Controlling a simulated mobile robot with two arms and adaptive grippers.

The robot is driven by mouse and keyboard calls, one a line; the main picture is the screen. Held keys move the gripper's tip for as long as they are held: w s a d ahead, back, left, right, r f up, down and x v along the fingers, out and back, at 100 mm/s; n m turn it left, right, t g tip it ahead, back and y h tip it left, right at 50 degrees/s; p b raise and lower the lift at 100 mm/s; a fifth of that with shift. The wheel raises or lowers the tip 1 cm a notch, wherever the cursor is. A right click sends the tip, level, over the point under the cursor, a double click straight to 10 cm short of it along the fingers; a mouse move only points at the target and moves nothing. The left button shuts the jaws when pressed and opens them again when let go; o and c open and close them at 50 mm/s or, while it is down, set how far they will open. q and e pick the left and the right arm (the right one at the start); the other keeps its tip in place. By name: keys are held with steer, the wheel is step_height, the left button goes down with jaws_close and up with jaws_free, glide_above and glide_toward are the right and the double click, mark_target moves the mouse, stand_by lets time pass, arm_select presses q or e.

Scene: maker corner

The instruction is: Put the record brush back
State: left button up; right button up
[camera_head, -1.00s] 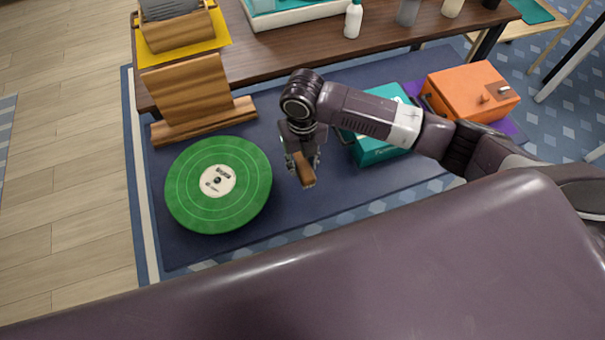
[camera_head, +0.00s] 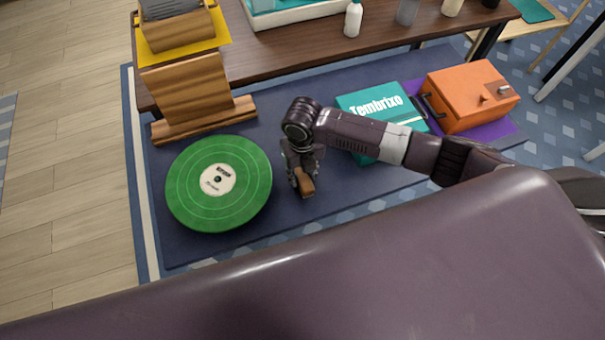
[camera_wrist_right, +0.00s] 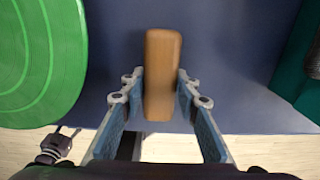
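The record brush (camera_head: 306,187), a small brown wooden block, is between the fingers of my right gripper (camera_head: 303,176). In the right wrist view the brush (camera_wrist_right: 162,50) points away from the gripper, with a blue-padded finger close on each side. The gripper is shut on it. Brush and gripper are over the dark blue mat (camera_head: 250,245), just right of the green record (camera_head: 245,190). I cannot tell whether the brush touches the mat. My left gripper is not in view.
A wooden stand (camera_head: 190,90) is behind the record. A teal box (camera_head: 370,100) and an orange case (camera_head: 470,95) on a purple cloth (camera_head: 505,128) are to the right, the teal box partly behind my arm. A dark wooden table (camera_head: 290,52) with bottles is at the back.

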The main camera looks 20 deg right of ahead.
mark_target(302, 176)
steer(key=o, duration=0.4)
steer(key=shift+c, duration=0.2)
steer(key=shift+r, duration=0.1)
step_height(302, 176, up, 12)
steer(key=shift+b, duration=0.3)
stand_by(0.3)
